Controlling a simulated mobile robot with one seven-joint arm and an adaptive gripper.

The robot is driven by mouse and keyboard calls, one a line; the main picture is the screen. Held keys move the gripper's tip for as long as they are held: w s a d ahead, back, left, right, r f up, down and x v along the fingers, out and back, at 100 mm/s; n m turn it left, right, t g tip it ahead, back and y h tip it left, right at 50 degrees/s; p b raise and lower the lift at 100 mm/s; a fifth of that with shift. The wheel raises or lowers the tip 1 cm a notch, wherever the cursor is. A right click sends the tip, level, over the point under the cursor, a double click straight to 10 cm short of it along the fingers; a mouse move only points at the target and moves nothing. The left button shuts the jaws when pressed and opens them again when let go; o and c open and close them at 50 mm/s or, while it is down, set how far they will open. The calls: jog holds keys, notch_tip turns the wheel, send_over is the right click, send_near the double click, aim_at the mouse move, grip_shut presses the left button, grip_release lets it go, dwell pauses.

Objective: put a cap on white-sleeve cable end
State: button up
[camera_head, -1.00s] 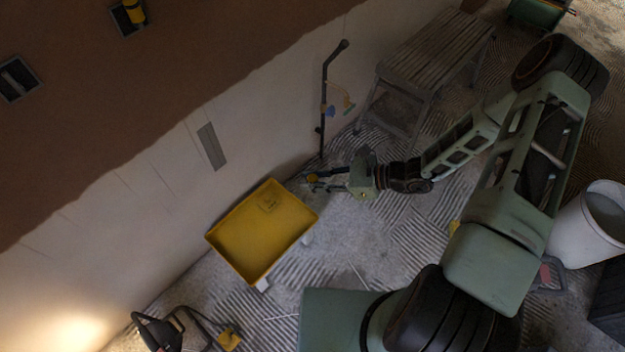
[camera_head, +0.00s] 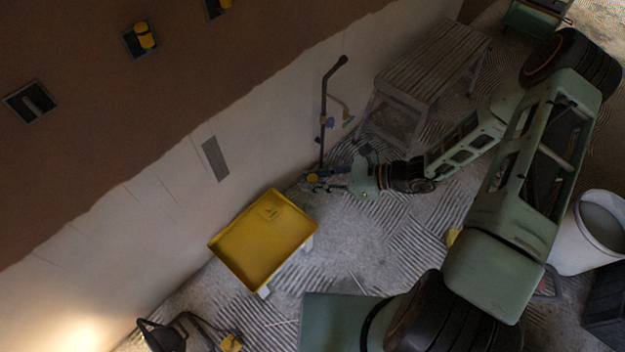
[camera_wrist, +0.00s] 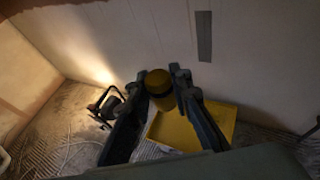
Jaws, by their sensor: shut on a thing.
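My gripper (camera_head: 328,183) is out in front of the wall, above the floor just right of the yellow tray. In the wrist view my gripper (camera_wrist: 160,100) is shut on a yellow cap (camera_wrist: 158,84) with a dark band, held between the two fingers. The cap (camera_head: 312,178) shows small in the head view. A wall box (camera_head: 30,102) at the left of the brown plaster holds a pale stub, perhaps the white-sleeve cable end; its sleeve colour is hard to tell. Another wall box (camera_head: 127,41) holds a yellow-topped piece (camera_head: 144,35).
A yellow tray (camera_head: 232,270) stands by the wall. A dark upright pole (camera_head: 323,130) leans there, with a slatted bench (camera_head: 430,65) to its right. A work lamp (camera_head: 165,335) is at bottom left. A white bucket (camera_head: 575,245) stands at right.

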aim_at(313, 177)
jog(key=shift+r+p, duration=3.15)
jog(key=shift+r, duration=1.7)
notch_tip(313, 177, up, 33)
